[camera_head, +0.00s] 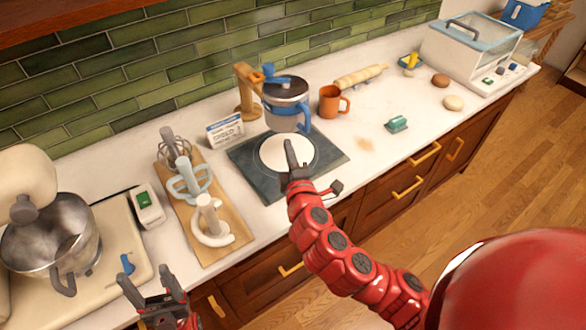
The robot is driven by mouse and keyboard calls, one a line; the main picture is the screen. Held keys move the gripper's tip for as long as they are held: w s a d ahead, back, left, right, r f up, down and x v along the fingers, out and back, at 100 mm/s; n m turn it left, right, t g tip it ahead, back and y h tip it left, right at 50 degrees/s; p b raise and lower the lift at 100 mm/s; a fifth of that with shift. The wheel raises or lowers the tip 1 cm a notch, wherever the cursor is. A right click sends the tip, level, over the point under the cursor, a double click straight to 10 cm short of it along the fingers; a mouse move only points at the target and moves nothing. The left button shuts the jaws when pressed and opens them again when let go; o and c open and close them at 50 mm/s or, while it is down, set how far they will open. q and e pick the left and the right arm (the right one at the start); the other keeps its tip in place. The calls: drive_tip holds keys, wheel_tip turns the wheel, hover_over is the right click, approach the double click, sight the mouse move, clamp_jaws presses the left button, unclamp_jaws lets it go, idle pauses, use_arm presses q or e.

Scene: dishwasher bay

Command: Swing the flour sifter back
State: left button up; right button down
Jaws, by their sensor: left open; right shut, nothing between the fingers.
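The flour sifter (285,112) is a grey metal cup with a blue handle and a blue crank on top. It is beside a wooden stand (246,92) at the back of the counter, over the far part of a dark square mat (325,160). A round white disc (270,152) lies on the mat. My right gripper (290,146) is shut and empty, over the disc and just in front of the sifter; whether it touches anything there I cannot tell. My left gripper (152,280) is open and empty at the lower left, near the counter's front edge.
An orange mug (330,102) stands right of the sifter, with a rolling pin (361,76) behind it. A board with mixer attachments (193,190) lies to the left, near a mixer bowl (50,240). A small sign (225,130) stands by the mat. Counter right of the mat is mostly clear.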

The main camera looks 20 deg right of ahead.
drive_tip(key=w+d+p, duration=0.1)
drive_tip(key=d, duration=0.1)
drive_tip(key=w+d+p, duration=0.2)
drive_tip(key=shift+w+d+f+p, duration=0.15)
drive_tip(key=shift+f+p, duration=0.05)
drive_tip(key=shift+p, duration=0.1)
